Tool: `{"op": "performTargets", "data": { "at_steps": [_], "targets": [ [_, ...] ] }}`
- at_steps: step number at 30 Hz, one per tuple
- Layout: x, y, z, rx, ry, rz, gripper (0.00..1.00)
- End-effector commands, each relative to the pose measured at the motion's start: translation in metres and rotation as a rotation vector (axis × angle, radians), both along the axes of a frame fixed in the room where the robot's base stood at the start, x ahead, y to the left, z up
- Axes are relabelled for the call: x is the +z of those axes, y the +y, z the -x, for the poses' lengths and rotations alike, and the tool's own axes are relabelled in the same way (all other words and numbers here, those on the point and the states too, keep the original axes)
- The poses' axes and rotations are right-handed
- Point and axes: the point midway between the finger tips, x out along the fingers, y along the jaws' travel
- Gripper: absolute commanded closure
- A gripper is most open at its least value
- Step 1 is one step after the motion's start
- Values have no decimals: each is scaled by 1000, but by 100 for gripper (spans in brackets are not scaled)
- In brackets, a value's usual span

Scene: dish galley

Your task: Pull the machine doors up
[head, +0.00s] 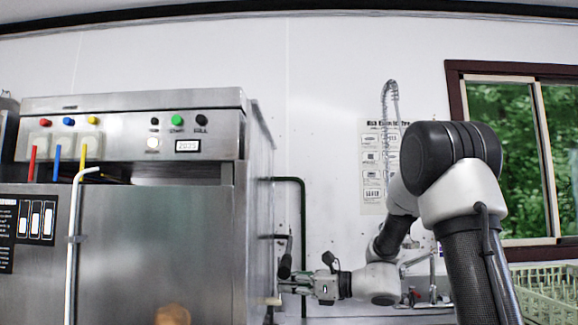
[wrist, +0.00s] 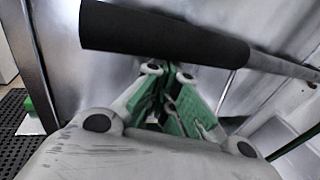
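The steel dish machine (head: 160,250) fills the left of the head view, with a broad flat front. A lever with a black grip (head: 286,258) stands at its right side. In the wrist view this grip (wrist: 165,32) crosses the top as a thick black cylinder, with a metal rod running on to the right. My gripper (head: 281,288) points left at the machine's side, just below the grip. In the wrist view its green-padded fingers (wrist: 170,72) come close together at the tips, at the grip's lower edge. The grip is not seen between them; whether they touch it is unclear.
A light metal pipe (head: 75,240) stands before the machine front. A green pipe (head: 303,230) runs down the wall behind my gripper. A tap and sink fittings (head: 425,295) are behind my arm. A pale green rack (head: 545,290) is at the lower right.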

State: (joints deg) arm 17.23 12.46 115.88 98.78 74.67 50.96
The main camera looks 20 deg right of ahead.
Motion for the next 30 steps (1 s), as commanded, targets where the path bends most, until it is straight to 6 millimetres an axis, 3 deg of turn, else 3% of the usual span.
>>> {"op": "performTargets", "data": {
  "at_steps": [14,30],
  "targets": [
    [71,2,6,0,-9,-1,100],
    [145,-1,-5,-1,-9,0,100]
  ]
}}
